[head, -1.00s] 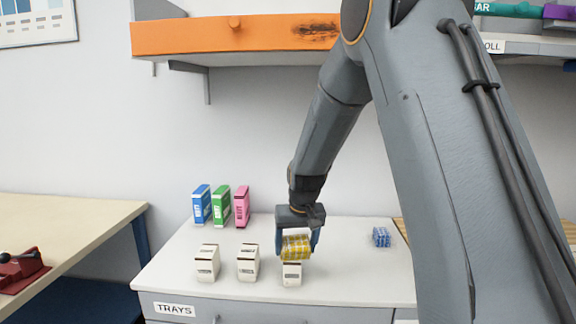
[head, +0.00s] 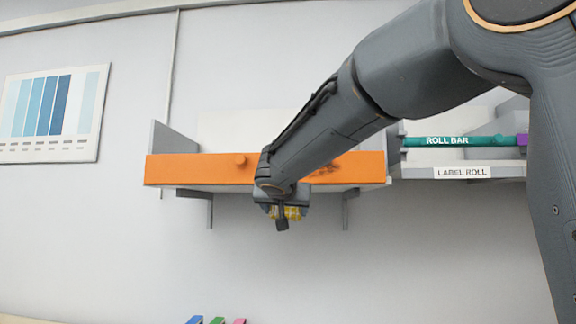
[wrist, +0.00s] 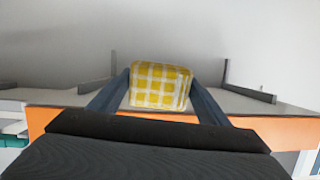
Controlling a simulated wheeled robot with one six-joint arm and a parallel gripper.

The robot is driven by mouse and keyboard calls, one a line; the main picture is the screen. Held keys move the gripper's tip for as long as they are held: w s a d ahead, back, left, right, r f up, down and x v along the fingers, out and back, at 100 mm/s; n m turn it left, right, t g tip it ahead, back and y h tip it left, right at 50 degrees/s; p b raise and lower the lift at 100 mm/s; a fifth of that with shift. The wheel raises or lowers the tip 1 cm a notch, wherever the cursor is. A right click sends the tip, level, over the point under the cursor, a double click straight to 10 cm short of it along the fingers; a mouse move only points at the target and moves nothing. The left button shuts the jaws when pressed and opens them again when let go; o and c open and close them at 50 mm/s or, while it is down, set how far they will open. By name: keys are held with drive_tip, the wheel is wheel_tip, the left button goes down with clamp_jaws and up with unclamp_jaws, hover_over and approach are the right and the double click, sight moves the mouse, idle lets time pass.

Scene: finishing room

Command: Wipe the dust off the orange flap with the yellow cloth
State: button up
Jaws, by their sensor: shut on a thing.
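The orange flap (head: 205,169) is the long front of a wall shelf in the head view, with a round orange knob on its left part. A dark dust patch (head: 326,171) shows on its right part, partly behind my arm. The flap also shows in the wrist view (wrist: 280,131). In the head view the cloth (head: 292,212) is mostly hidden by the gripper. I cannot tell whether it touches the flap.
To the right is a shelf with a teal roll bar (head: 465,140) and a label reading LABEL ROLL (head: 462,173). Brackets (head: 210,210) stand under the flap. A chart (head: 55,115) hangs at left. Tops of blue, green and pink boxes (head: 217,320) show at the bottom edge.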

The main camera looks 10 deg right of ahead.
drive_tip(key=s+r+t, duration=0.1)
drive_tip(key=s+r, duration=0.3)
drive_tip(key=r, duration=0.8)
drive_tip(key=shift+h, duration=0.4)
drive_tip(key=shift+w+d+r+p, duration=0.1)
drive_tip(key=shift+w+d+p, duration=0.15)
drive_tip(key=shift+w+p, duration=0.5)
drive_tip(key=shift+w+d+r+p, duration=0.1)
drive_tip(key=shift+w+d+p, duration=0.25)
drive_tip(key=shift+w, duration=0.75)
drive_tip(key=shift+w+d+p, duration=0.2)
drive_tip(key=shift+w+p, duration=0.4)
drive_tip(key=shift+w, duration=0.45)
drive_tip(key=shift+x, duration=0.95)
drive_tip(key=shift+r, duration=0.15)
